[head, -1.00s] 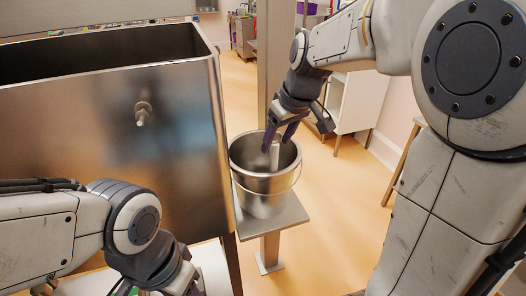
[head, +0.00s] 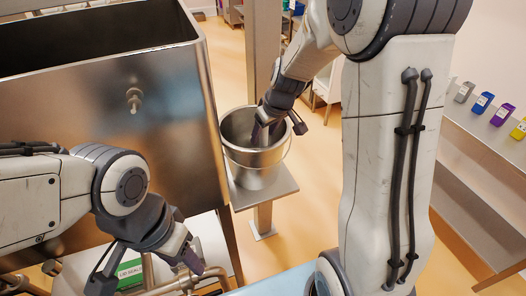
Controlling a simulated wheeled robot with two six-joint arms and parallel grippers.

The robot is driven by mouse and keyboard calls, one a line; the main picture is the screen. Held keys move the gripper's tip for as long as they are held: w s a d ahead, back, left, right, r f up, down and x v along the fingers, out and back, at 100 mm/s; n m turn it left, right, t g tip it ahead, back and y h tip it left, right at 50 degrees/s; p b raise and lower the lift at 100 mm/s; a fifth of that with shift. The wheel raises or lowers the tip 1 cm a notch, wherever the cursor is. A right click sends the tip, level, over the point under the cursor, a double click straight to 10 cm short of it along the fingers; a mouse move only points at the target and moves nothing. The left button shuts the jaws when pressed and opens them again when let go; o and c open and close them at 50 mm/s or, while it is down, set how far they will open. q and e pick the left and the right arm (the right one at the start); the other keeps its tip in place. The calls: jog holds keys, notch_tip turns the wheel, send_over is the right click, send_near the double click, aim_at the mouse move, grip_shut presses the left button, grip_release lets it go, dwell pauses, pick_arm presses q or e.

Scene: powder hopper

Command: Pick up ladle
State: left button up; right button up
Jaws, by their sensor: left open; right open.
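A steel bucket (head: 254,165) with a wire bail stands on a small metal shelf (head: 275,185) beside the large hopper. My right gripper (head: 277,127) reaches down over the bucket's mouth. Its jaws are open, with one finger inside the rim and the other near the right rim. I cannot clearly make out the ladle; the gripper and the bucket wall hide most of the bucket's inside. My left gripper (head: 146,272) is open and empty at the lower left, in front of the hopper and away from the bucket.
The large open steel hopper (head: 70,120) fills the left, with a bolt on its front face. Pipework and a green-and-white label (head: 130,268) lie below it near my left gripper. A metal post rises behind the bucket. A shelf (head: 480,165) with several coloured bins stands at right.

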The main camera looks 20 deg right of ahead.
grip_shut()
dwell(1.4)
